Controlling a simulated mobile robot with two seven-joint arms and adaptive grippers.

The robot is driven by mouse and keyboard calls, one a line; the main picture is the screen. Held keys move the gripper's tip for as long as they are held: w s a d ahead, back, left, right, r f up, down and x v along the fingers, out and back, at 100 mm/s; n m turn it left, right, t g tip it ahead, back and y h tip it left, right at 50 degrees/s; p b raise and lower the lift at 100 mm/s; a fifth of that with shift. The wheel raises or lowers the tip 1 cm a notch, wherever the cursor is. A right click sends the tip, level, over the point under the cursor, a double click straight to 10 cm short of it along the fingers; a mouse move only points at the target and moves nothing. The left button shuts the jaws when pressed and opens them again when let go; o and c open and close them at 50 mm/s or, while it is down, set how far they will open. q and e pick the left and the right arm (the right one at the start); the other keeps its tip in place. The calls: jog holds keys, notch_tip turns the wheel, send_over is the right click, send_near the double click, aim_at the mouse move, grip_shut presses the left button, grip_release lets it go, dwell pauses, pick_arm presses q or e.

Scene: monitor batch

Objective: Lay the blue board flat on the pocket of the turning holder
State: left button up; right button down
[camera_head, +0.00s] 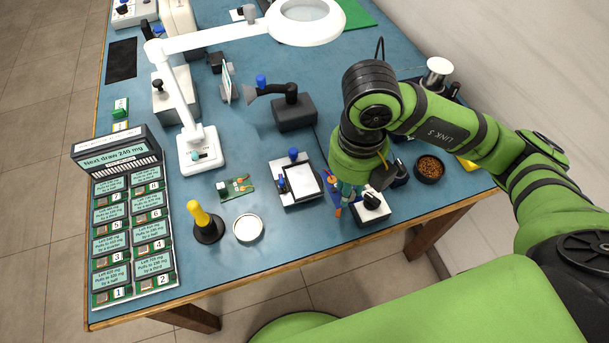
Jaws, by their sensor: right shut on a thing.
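The blue board (332,184) shows as a small blue piece with orange spots, mostly hidden behind my right gripper. My right gripper (343,203) points down near the table's front edge and is shut on the blue board. My left gripper is not in view.
A small box with a white top (370,208) stands close right of the gripper. A green board (236,187), a yellow-handled tool (204,222) and a round white dish (248,228) lie to the left. A magnifier lamp (199,150) reaches over the back. A bowl (429,168) stands right.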

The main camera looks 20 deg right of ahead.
jog(key=w+a+f, duration=0.1)
jog(key=w+f, duration=0.1)
jog(key=w, duration=0.1)
jog(key=w+a+f+p, duration=0.1)
jog(key=w+a+f, duration=0.1)
jog(key=w, duration=0.1)
jog(key=w+a+f, duration=0.1)
jog(key=w+f, duration=0.1)
jog(key=w, duration=0.1)
jog(key=shift+w+a+p, duration=0.15)
jog(key=shift+a+p, duration=0.2)
jog(key=shift+p, duration=0.05)
jog(key=shift+w+a+f, duration=0.1)
jog(key=shift+w+f, duration=0.2)
jog(key=shift+w, duration=0.05)
notch_tip(320, 180, down, 3)
jog(key=shift+f+p, duration=0.15)
jog(key=shift+p, duration=0.4)
jog(key=shift+f, duration=0.35)
jog(key=c, duration=1.1)
grip_release()
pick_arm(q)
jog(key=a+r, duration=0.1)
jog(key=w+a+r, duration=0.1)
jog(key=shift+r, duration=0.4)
pick_arm(e)
jog(key=shift+o, duration=0.2)
